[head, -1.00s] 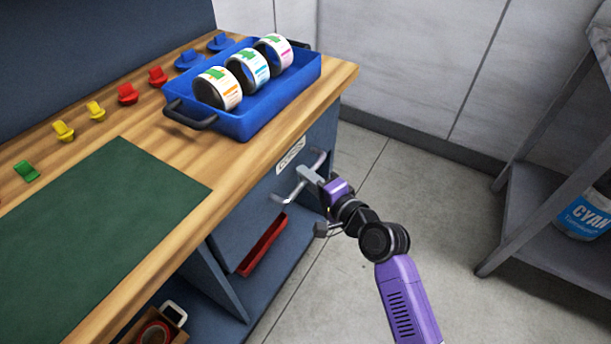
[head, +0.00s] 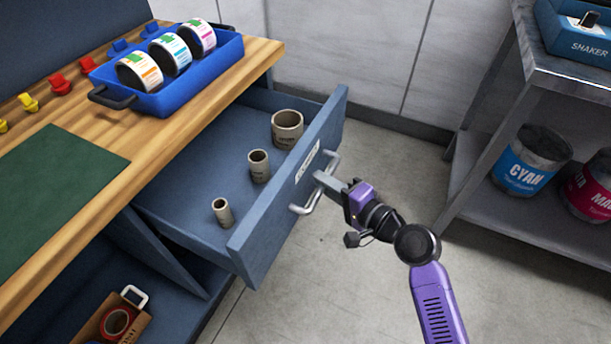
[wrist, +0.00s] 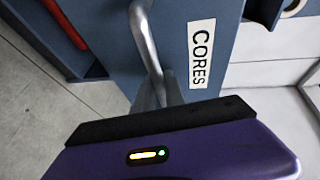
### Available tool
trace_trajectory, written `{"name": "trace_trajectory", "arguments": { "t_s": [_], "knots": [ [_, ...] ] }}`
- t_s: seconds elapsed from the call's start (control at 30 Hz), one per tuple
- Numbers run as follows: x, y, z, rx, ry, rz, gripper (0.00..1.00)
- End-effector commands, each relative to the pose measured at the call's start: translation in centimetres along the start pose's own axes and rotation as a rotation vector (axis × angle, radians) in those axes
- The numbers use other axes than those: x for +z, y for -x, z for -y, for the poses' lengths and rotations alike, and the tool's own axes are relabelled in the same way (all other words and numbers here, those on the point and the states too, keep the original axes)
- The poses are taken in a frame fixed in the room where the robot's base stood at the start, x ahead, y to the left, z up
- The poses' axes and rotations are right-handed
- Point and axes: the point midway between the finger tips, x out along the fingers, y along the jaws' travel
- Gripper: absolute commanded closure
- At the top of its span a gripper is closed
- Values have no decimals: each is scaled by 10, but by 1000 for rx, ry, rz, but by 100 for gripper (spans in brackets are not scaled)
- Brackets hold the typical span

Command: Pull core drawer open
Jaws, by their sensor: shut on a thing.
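The core drawer (head: 262,239) stands well out from the workbench in the head view. Three cardboard cores of different sizes stand upright inside it: a large one (head: 287,130), a middle one (head: 259,166) and a small one (head: 222,212). A silver bar handle (head: 303,209) runs across the drawer front, beside a white label. In the wrist view the label (wrist: 201,54) reads CORES and the handle (wrist: 146,40) passes down to my fingers. My gripper (head: 328,181) is shut on the handle near its middle; the purple wrist body hides part of the grip in the wrist view.
A blue tray (head: 205,72) with three label rolls sits on the bench top. A grey shelf (head: 480,205) with cyan and magenta tins stands at the right. A box with red tape (head: 117,322) lies below the bench. Floor between drawer and shelf is clear.

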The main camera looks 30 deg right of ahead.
Motion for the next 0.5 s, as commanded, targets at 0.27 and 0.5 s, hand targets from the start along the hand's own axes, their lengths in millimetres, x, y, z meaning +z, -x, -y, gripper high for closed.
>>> {"name": "trace_trajectory", "arguments": {
  "t_s": [0.27, 0.5],
  "knots": [
    [-12, 29, -9, 4, 0, -1, 100],
    [-15, 35, -9, 2, 0, -1, 100]
  ]
}}
